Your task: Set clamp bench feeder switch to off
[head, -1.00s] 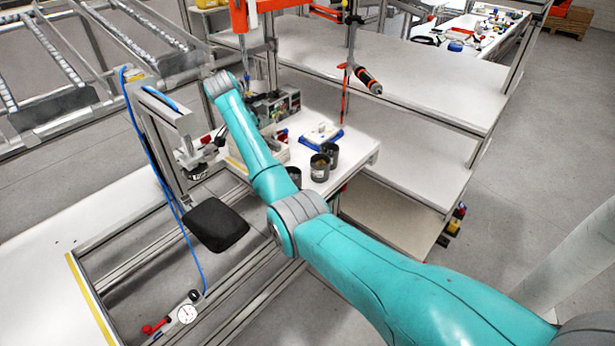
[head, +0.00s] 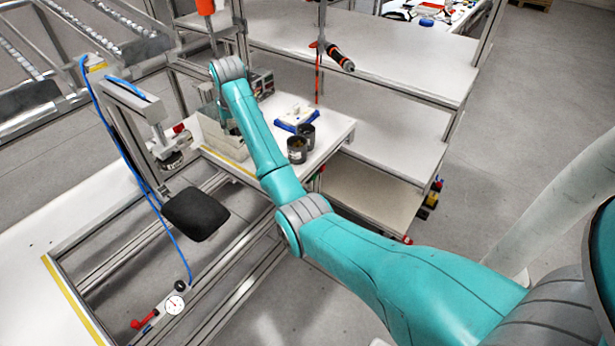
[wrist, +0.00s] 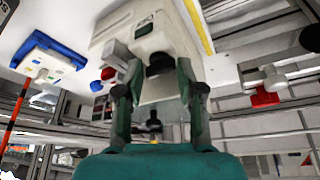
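A beige box (wrist: 152,40), which looks like the bench feeder, fills the upper middle of the wrist view. A dark round knob (wrist: 160,64) sits on its face; I cannot tell whether this is the switch or which way it is set. My gripper (wrist: 158,88) is open, its two teal fingers apart on either side of the knob's line, with nothing seen gripped. I cannot tell whether a finger touches the box. In the head view the beige box (head: 222,143) stands at the bench's left side, partly hidden by my arm, and the gripper is mostly hidden.
Red and blue buttons (wrist: 108,75) show beside the beige box. A blue-and-white block (head: 297,119) and dark cups (head: 298,150) stand on the bench to the right. A metal-framed fixture (head: 135,115) with a blue hose is close on the left. A hand tool (head: 335,53) hangs above.

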